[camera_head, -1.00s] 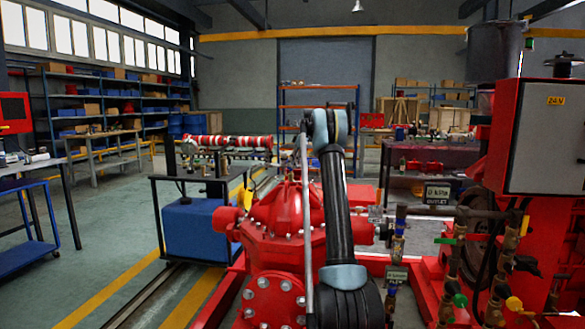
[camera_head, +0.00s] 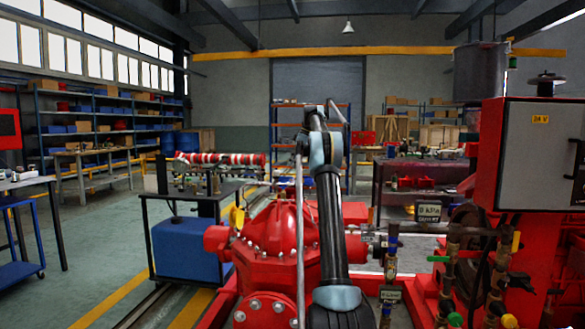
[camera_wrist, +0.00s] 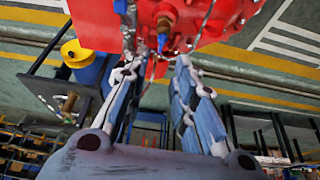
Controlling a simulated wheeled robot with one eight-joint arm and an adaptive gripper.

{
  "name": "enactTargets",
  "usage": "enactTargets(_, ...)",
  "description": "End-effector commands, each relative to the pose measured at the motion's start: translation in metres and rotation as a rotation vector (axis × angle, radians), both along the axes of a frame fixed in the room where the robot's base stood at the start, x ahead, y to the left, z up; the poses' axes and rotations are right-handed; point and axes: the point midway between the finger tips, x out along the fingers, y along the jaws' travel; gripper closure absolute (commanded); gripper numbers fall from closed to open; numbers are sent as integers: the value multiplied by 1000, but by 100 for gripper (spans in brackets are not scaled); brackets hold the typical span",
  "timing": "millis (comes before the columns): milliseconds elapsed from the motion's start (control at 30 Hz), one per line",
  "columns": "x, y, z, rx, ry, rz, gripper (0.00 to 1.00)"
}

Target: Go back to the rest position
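My arm (camera_head: 328,220) rises in the middle of the head view, in front of the red pump (camera_head: 280,228). Its upper joint hides part of the background. My gripper cannot be made out in the head view. In the wrist view, my gripper (camera_wrist: 155,75) has its two blue-padded fingers apart, with a gap between them and nothing clearly held. The red pump body (camera_wrist: 225,15) shows beyond the fingertips, with a brass fitting near its edge. I cannot tell the exact distance to it.
A red-framed control box (camera_head: 548,150) and valved pipes (camera_head: 450,260) stand close on the right. A dark cart with a blue tank (camera_head: 185,250) stands left of the pump. A blue trolley (camera_head: 20,268) is at far left. Open floor (camera_head: 105,240) lies between them.

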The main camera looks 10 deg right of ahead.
Motion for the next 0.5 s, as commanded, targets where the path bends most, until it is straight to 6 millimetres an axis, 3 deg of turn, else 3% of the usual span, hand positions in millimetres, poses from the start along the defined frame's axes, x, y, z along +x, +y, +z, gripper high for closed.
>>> enactTargets(267, -6, 2, 3, -3, 4, -11, 75)
enactTargets(500, -45, 12, 22, -17, 33, -92, 75)
